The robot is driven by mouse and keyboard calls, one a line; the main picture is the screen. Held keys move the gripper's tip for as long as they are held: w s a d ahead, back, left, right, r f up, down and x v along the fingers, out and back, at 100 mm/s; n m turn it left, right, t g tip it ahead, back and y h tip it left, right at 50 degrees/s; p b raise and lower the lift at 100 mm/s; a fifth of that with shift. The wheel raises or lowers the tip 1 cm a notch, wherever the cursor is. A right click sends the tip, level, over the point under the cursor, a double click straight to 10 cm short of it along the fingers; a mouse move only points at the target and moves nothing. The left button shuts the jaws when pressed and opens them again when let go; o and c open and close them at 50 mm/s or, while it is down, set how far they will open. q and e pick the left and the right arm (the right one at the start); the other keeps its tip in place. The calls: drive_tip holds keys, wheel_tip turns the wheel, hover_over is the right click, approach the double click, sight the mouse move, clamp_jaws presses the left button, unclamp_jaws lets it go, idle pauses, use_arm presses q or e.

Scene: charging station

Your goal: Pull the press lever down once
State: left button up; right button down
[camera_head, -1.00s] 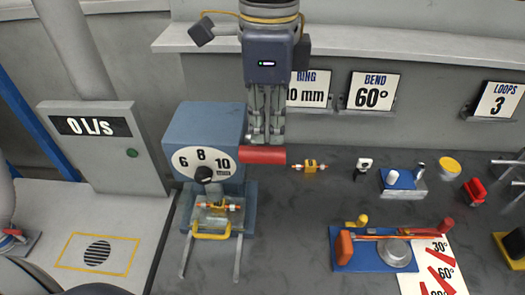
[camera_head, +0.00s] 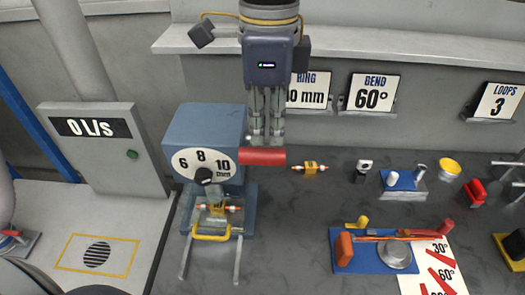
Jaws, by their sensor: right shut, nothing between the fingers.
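The press (camera_head: 205,128) is a blue box with a white dial plate (camera_head: 184,160) marked 6, 8 and 10 mm and a black knob. Its lever ends in a red cylindrical grip (camera_head: 262,157) that lies level at the right of the box. My right gripper (camera_head: 264,142) comes down from above and is shut and empty. Its fingertips are at the top of the red grip; I cannot tell if they touch it. A small orange-and-white part (camera_head: 220,209) sits in the press bed above a yellow handle (camera_head: 212,237). My left gripper is not in view.
A similar small part (camera_head: 311,167) lies right of the grip. A blue bending jig (camera_head: 350,262) and a blue block with pegs (camera_head: 403,185) stand farther right. A grey cabinet (camera_head: 105,155) is at the left. A shelf (camera_head: 400,42) runs behind my right arm.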

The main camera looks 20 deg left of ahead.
sight(267, 160)
drive_tip(key=shift+f, duration=0.2)
drive_tip(key=shift+f+b, duration=0.85)
drive_tip(key=shift+f, duration=0.1)
drive_tip(key=shift+s+f, duration=0.1)
drive_tip(key=shift+s+d+f+b, duration=0.1)
drive_tip(key=shift+s+f+b, duration=0.2)
drive_tip(key=shift+f+b, duration=0.3)
drive_tip(key=shift+s+d+f+b, duration=0.1)
drive_tip(key=shift+s+f+b, duration=0.15)
drive_tip(key=shift+f+b, duration=0.3)
drive_tip(key=shift+r, duration=0.1)
drive_tip(key=shift+s+d+f+b, duration=0.1)
drive_tip(key=shift+s+f+b, duration=0.2)
drive_tip(key=shift+f+b, duration=0.35)
drive_tip(key=shift+s+d+f+b, duration=0.1)
drive_tip(key=shift+s+f+b, duration=0.15)
drive_tip(key=shift+f+b, duration=0.3)
